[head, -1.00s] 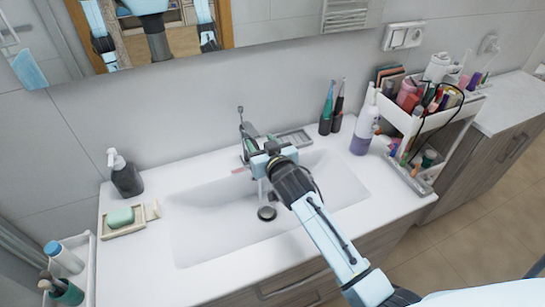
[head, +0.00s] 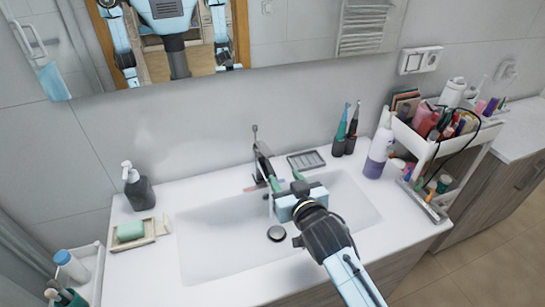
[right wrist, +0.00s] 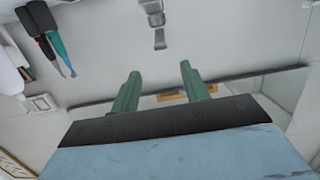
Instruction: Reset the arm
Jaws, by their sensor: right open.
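My right gripper (head: 286,180) is above the sink basin (head: 215,228), just right of the faucet (head: 262,160). Its two green fingers are apart with nothing between them. In the right wrist view the fingers (right wrist: 160,72) also show a clear gap, with the faucet visible beyond. The right arm comes in from the lower right over the front of the counter. My left gripper is not directly in view; only reflections of my arms show in the mirror (head: 290,30).
A soap dispenser (head: 138,188) and a soap dish (head: 149,233) stand left of the basin. An empty grey dish (head: 306,161), toothbrushes (head: 339,143) and a white-purple pump bottle (head: 379,155) stand right. A loaded white cart (head: 426,150) is far right.

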